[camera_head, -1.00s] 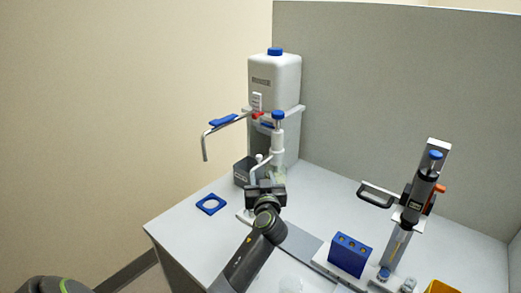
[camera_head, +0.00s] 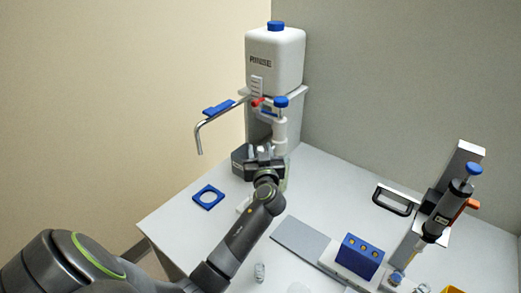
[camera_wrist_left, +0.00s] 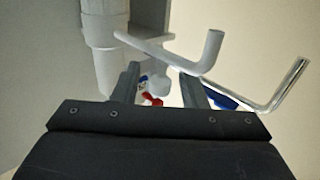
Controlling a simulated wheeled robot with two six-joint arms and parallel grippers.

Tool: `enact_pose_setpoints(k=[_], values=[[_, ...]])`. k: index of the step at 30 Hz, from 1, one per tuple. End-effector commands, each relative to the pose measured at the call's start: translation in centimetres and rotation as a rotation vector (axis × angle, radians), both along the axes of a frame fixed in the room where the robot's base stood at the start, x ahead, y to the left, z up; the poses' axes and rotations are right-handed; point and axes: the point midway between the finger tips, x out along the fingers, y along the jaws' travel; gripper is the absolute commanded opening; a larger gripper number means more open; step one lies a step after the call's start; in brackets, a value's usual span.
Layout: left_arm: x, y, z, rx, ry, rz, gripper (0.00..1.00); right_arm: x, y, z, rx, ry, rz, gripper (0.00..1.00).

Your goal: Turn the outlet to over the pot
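A bent metal outlet tube (camera_head: 207,127) with a blue lever (camera_head: 219,107) extends left from the stand under the white RINSE bottle (camera_head: 275,62). It also shows in the left wrist view (camera_wrist_left: 285,88), with its blue part (camera_wrist_left: 222,100). A white column (camera_head: 280,130) with a blue knob stands in front of the bottle; the wrist view shows a pale bent spout (camera_wrist_left: 190,62) beside it. My left gripper (camera_head: 263,152) is open near the column, below the metal tube, its fingers (camera_wrist_left: 160,85) apart with nothing clearly between them. I cannot clearly identify the pot. My right gripper is out of view.
A grey panel (camera_head: 400,100) closes the back.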

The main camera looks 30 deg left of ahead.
Motion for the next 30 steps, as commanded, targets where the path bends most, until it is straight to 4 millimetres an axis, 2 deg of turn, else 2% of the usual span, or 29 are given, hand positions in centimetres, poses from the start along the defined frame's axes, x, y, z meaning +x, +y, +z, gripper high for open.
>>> enact_pose_setpoints(k=[1, 9, 22, 30], values=[[0.0, 0.0, 0.0, 0.000, 0.000, 0.000, 0.34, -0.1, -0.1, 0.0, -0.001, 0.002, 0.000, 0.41], [0.0, 0.0, 0.0, 0.000, 0.000, 0.000, 0.00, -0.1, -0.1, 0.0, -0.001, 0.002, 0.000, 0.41], [0.1, 0.4, 0.0, 0.000, 0.001, -0.029, 0.00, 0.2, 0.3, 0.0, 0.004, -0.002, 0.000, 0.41], [0.3, 2.0, 0.0, 0.006, 0.003, -0.177, 0.00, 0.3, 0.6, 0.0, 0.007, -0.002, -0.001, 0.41]])
